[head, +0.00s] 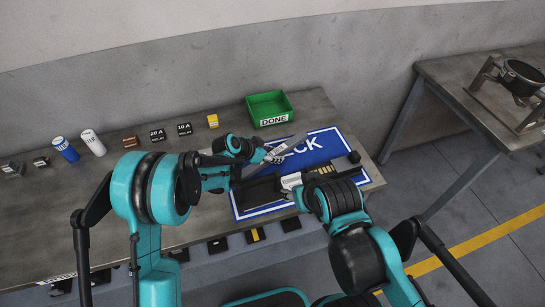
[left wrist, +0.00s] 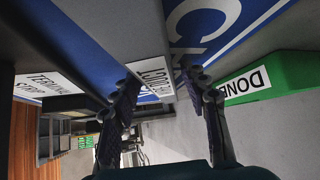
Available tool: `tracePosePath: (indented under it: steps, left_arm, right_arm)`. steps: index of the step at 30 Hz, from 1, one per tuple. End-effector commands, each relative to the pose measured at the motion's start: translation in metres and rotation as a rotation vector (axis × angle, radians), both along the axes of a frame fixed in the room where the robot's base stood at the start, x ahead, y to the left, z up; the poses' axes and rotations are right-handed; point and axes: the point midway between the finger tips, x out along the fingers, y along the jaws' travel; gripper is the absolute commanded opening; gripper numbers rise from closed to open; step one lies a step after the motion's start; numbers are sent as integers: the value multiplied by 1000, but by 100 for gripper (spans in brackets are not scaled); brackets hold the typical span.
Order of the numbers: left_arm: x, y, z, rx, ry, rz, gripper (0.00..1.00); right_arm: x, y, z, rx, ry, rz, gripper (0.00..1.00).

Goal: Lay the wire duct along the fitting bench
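The wire duct (head: 291,145) is a long grey bar with a white label, slanting across the blue mat in the head view. In the left wrist view the duct (left wrist: 155,82) runs between my fingers, its label partly covered. My left gripper (head: 266,155) has a fingertip at each side of the duct and looks closed on it; the fingers also show in the left wrist view (left wrist: 160,85). I cannot tell whether the duct touches the mat.
The blue mat (head: 326,142) lies on the grey bench (head: 105,190). A green DONE bin (head: 270,107) stands behind it. A yellow block (head: 213,121), dark labelled blocks and two cylinders line the back left. A second table (head: 450,75) stands right, across a gap.

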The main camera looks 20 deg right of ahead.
Motion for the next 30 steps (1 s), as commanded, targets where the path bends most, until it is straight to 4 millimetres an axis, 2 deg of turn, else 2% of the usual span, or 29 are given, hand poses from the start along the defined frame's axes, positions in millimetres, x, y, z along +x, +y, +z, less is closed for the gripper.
tracePosePath:
  steps: [1, 4, 12, 15, 17, 24, 30]
  left_arm:
    - [0, 0, 0, 0, 0, 0, 25]
    - [0, 0, 0, 0, 0, 0, 0]
    - [0, 0, 0, 0, 0, 0, 0]
    - [0, 0, 7, 0, 0, 0, 0]
    - [0, 0, 15, 0, 0, 0, 0]
    - [0, 0, 66, 0, 0, 0, 0]
    - [0, 0, 95, 1, 0, 0, 0]
  right_arm:
    - [0, 0, 0, 0, 0, 0, 48]
    - [0, 0, 0, 0, 0, 0, 48]
    - [0, 0, 0, 0, 0, 0, 48]
    - [0, 0, 3, 0, 0, 0, 48]
    - [0, 0, 7, 0, 0, 0, 48]
    - [0, 0, 26, 0, 0, 0, 48]
    - [0, 0, 35, 0, 0, 0, 48]
